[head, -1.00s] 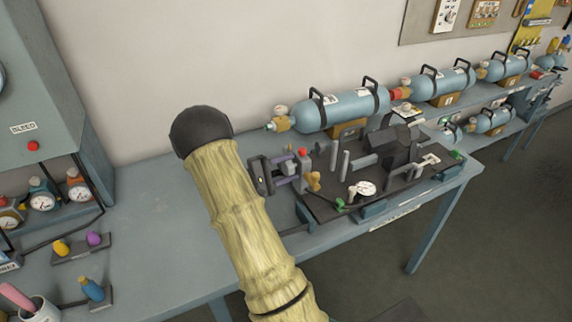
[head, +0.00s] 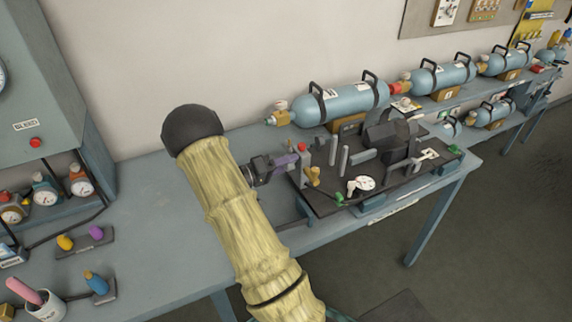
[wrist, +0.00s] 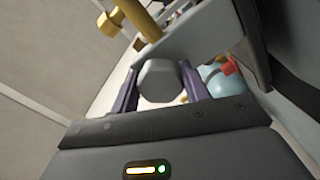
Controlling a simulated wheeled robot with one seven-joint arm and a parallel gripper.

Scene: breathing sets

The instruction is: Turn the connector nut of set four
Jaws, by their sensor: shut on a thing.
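My gripper (head: 291,161) reaches in from the left at the near-left end of a dark backplate (head: 345,205) on the bench. In the wrist view its purple fingers (wrist: 160,88) are shut on a grey hexagonal connector nut (wrist: 160,80), one finger on each side. The nut sits against a pale grey block or plate (wrist: 200,40). In the head view the nut is hidden by the fingers and the small grey block with a red button (head: 303,148). I cannot read a set number on the backplate.
A blue cylinder (head: 318,105) lies behind the backplate, with more cylinders to the right. Upright grey posts (head: 342,160), a brass fitting (head: 313,176) and a white gauge (head: 362,185) stand close to my gripper.

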